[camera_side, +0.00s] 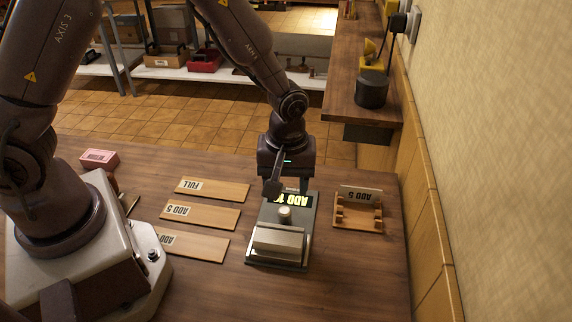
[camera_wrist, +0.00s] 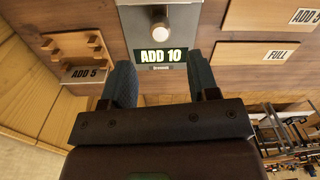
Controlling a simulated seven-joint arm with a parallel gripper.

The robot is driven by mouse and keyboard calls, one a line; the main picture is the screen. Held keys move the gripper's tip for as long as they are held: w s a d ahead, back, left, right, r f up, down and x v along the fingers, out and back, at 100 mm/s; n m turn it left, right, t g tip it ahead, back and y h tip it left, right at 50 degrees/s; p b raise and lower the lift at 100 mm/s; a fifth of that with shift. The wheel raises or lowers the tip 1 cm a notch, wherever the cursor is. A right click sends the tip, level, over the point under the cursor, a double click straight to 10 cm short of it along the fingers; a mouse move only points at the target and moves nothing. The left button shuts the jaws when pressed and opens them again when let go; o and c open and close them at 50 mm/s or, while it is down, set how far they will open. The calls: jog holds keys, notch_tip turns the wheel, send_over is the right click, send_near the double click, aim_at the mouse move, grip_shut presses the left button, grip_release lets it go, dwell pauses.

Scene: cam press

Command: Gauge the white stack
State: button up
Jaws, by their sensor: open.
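A grey gauge device (camera_side: 277,245) stands on the table with a lit display reading "ADD 10" (camera_wrist: 160,57). A short pale round piece (camera_side: 285,212) stands on the device beside the display; it also shows in the wrist view (camera_wrist: 160,22). I cannot tell whether it is the white stack or a knob. A metal block or roller (camera_side: 277,242) lies at the device's near end. My gripper (camera_wrist: 163,80) is open and empty, just beyond the display end, its fingers pointing toward the device. In the side view the fingers are partly hidden by my wrist.
A wooden rack (camera_side: 358,222) holding an "ADD 5" card (camera_side: 361,195) stands right of the device. Wooden boards marked "FULL" (camera_side: 225,191), "ADD 5" (camera_side: 215,216) and "ADD" (camera_side: 207,247) lie to its left. A pink box (camera_side: 99,158) sits farther left. A shelf (camera_side: 361,113) overhangs behind.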

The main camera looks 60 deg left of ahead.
jog(key=shift+r, duration=2.3)
jog(key=s+a+r+m+t, duration=0.3)
jog(key=s+r, duration=0.4)
jog(key=r, duration=0.3)
jog(key=s+a+r+m+t, duration=0.2)
jog(key=s+a+r+m, duration=0.2)
jog(key=s+r+m, duration=0.3)
notch_tip(320, 180, up, 3)
jog(key=shift+s+a+r+m+t, duration=0.1)
jog(key=shift+s+a+m+t, duration=0.3)
jog(key=shift+s, duration=0.25)
jog(key=shift+c, duration=0.3)
